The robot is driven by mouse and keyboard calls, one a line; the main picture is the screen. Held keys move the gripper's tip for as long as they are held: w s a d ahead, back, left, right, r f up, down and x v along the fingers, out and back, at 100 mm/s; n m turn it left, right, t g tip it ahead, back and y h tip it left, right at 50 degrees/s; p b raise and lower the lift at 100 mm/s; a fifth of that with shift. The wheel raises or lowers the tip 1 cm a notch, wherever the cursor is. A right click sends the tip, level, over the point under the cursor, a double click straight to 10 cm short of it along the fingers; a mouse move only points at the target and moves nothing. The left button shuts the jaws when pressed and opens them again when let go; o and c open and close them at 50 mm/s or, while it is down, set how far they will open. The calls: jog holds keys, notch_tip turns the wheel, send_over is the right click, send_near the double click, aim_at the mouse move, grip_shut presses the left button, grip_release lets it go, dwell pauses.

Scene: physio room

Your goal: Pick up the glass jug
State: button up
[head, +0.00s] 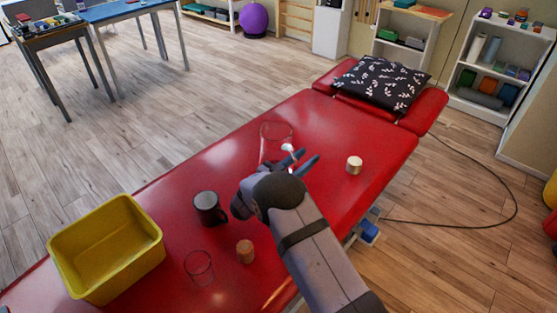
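The glass jug (276,131) is clear and stands on the red treatment table. Its rim and upper wall show just beyond my gripper, and its lower part is partly hidden by the hand. My gripper (307,158) reaches over the table at the jug's near right side. Its two dark fingers are apart, with a gap between the tips. A small white piece (288,148) shows beside the fingertips, at the jug's right side; I cannot tell what it is. I cannot tell whether a finger touches the jug.
On the red table (160,200) are a dark mug (209,208), a clear glass (199,268), a cork-coloured cylinder (245,252), a pale cylinder (354,165) and a yellow crate (107,246). A patterned pillow (385,84) lies at the far end. Table left of the jug is clear.

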jog(key=shift+w+d, duration=0.15)
jog(key=shift+w, duration=0.05)
grip_shut()
dwell(1.2)
jog(key=shift+w+r, duration=0.1)
jog(key=shift+r, duration=0.15)
